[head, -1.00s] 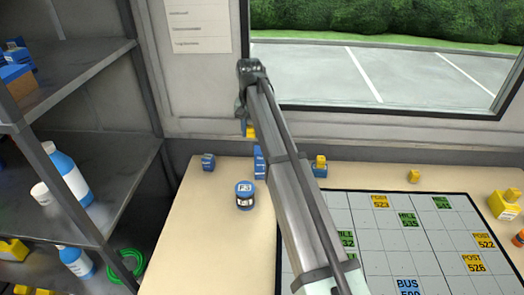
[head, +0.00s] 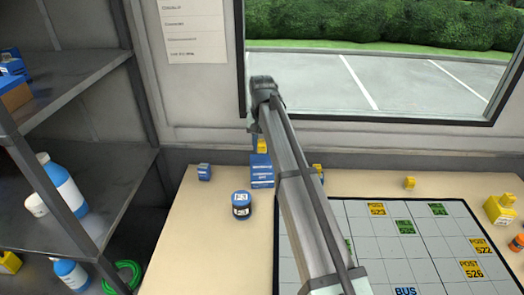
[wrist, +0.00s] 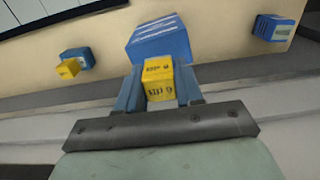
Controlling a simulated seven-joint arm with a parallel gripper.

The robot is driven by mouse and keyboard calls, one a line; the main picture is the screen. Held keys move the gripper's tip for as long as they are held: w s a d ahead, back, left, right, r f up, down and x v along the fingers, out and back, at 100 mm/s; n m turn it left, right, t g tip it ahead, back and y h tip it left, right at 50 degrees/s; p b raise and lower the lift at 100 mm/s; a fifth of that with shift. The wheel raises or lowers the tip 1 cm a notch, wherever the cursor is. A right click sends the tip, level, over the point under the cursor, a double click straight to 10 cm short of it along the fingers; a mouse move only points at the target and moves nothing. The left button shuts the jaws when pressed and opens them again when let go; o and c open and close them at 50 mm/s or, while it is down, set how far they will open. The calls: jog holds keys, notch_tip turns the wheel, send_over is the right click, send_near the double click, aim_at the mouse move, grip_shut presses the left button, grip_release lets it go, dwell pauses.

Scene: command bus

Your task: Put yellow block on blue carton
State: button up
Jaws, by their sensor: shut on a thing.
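The yellow block (wrist: 158,82) is held between the two blue fingers of my gripper (wrist: 159,92) in the wrist view. In the head view the yellow block (head: 262,146) shows just below the arm's end, above the top of the blue carton (head: 262,176). The blue carton (wrist: 160,42) lies just beyond the block in the wrist view. I cannot tell whether block and carton touch. My arm hides part of the carton's right side and most of the gripper in the head view.
A small blue box (head: 204,172) and a blue-and-white jar (head: 241,205) stand left of the carton. A small yellow block (wrist: 68,68) is by another blue box (wrist: 76,56). A gridded board (head: 440,240) fills the right of the table; shelves stand left.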

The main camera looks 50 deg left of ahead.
aim_at(262, 151)
jog(key=shift+f, duration=1.35)
jog(key=shift+f, duration=0.15)
jog(key=o, duration=1)
notch_tip(262, 151, up, 12)
jog(key=shift+r, duration=0.15)
